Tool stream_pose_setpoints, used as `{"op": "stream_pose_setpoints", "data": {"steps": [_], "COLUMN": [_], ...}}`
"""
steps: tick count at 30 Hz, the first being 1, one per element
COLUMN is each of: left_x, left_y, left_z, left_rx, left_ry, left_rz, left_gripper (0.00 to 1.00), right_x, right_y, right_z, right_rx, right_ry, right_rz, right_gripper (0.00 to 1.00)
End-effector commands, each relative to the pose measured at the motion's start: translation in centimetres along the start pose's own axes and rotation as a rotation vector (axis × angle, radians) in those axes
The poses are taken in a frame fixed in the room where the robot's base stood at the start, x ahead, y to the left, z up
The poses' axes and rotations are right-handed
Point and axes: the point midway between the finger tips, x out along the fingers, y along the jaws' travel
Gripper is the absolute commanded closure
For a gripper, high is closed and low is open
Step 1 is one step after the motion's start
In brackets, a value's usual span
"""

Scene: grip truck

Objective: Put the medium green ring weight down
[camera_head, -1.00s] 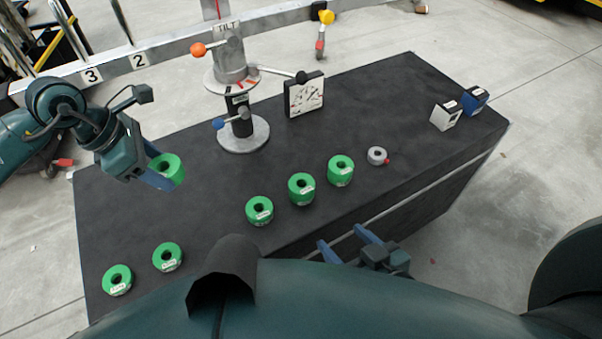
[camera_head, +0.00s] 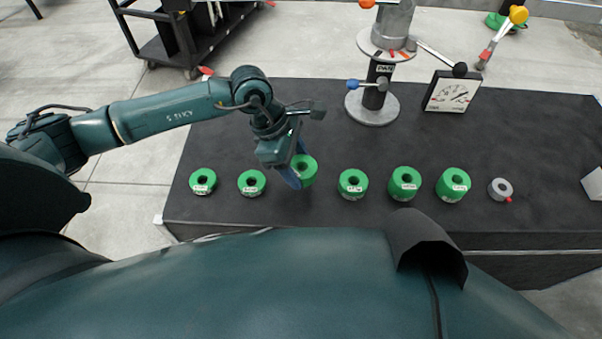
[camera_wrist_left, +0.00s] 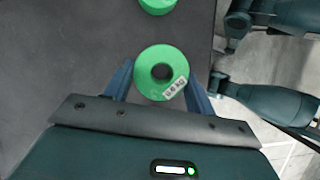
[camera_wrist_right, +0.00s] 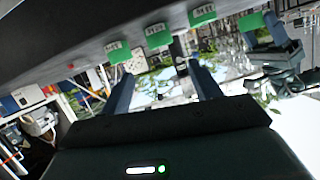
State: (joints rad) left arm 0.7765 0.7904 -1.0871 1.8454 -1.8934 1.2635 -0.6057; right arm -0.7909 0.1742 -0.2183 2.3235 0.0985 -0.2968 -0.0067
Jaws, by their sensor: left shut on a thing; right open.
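My left gripper (camera_head: 295,170) is shut on a green ring weight (camera_head: 308,174), with one finger on each side. The ring is upright over the black tabletop (camera_head: 300,120), in a gap in a row of green rings. I cannot tell whether it touches the top. In the left wrist view the held ring (camera_wrist_left: 145,60) shows its hole and a white label, partly blurred.
Two smaller green rings (camera_head: 252,183) stand left of the held one, and three larger ones (camera_head: 353,184) stand to its right. A small grey ring (camera_head: 500,189) is farther right. The back-left tabletop is clear.

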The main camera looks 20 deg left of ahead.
Motion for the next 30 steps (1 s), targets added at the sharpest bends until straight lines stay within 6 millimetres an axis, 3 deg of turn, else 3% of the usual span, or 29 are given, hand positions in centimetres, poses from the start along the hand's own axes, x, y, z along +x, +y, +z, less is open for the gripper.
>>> {"op": "stream_pose_setpoints", "data": {"steps": [12,24,25,30], "left_x": [3.8,4.4,4.5,4.4], "left_y": [0.1,0.1,0.1,0.1], "left_z": [-1.4,-1.7,-1.8,-1.8], "left_rx": [-0.001,0.001,0.000,0.000], "left_ry": [-0.004,-0.004,-0.001,-0.001], "left_rz": [0.003,0.004,0.002,0.002], "left_gripper": [0.67,0.67,0.43,0.29], "right_x": [-0.1,-0.1,-0.2,-0.3], "right_y": [0.1,0.1,0.2,0.1], "right_z": [0.2,0.0,-0.2,-0.5], "right_rx": [-0.003,-0.006,-0.006,-0.006], "right_ry": [0.005,0.020,0.024,0.031], "right_rz": [0.002,0.004,0.005,0.005], "right_gripper": [0.37,0.37,0.37,0.37]}}
